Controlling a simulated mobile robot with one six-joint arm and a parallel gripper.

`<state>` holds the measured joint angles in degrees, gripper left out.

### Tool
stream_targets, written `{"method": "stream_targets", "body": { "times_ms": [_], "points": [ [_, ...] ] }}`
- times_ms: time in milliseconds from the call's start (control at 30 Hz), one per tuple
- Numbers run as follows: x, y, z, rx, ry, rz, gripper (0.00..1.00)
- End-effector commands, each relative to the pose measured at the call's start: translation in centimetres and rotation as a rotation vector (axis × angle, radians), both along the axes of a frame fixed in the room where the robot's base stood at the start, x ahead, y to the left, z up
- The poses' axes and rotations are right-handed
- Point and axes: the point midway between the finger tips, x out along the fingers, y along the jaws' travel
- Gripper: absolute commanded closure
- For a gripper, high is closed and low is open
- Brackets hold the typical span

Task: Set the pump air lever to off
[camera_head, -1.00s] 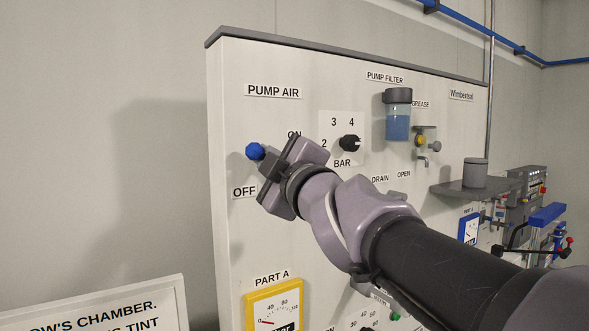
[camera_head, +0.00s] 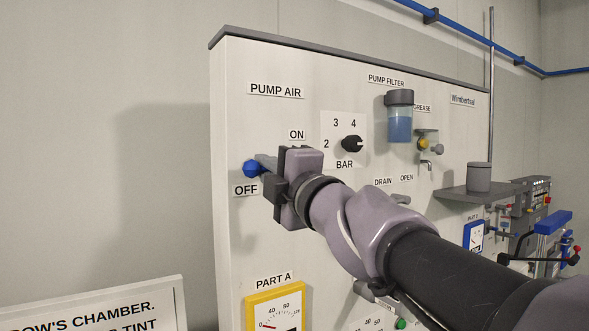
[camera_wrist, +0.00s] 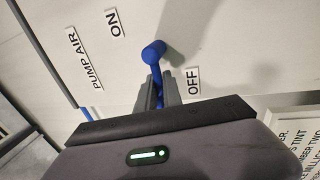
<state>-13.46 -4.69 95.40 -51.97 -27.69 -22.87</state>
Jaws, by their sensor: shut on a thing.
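The pump air lever has a blue knob (camera_head: 252,168), which stands out from the white panel just above the OFF label (camera_head: 245,190) and below and left of the ON label (camera_head: 297,134). My gripper (camera_head: 268,164) is at the lever from the right and is shut on it. In the wrist view the blue lever (camera_wrist: 153,54) rises from between my gripper's two grey fingers (camera_wrist: 158,92), with the OFF label (camera_wrist: 193,81) close on its right and the ON label (camera_wrist: 115,23) farther off at the upper left.
The bar dial (camera_head: 352,144) is right of my gripper. The pump filter (camera_head: 399,118) and a grey shelf (camera_head: 450,192) stick out farther right. A yellow-framed gauge (camera_head: 275,308) is below, and a sign (camera_head: 110,310) stands at the lower left. The space left of the panel is open.

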Motion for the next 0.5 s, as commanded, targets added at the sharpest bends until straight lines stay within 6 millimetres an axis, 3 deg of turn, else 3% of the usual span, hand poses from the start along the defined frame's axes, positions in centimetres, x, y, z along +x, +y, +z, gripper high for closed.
{"method": "stream_targets", "body": {
  "times_ms": [333, 367, 400, 500],
  "points": [
    [-0.09, 0.19, -0.04, -0.005, -0.003, 0.005, 1.00],
    [-0.09, 0.19, -0.06, -0.005, -0.003, 0.005, 0.86],
    [-0.09, 0.19, -0.07, -0.004, -0.003, 0.005, 0.78],
    [-0.07, 0.15, -0.08, -0.004, -0.002, 0.003, 0.69]
  ]
}}
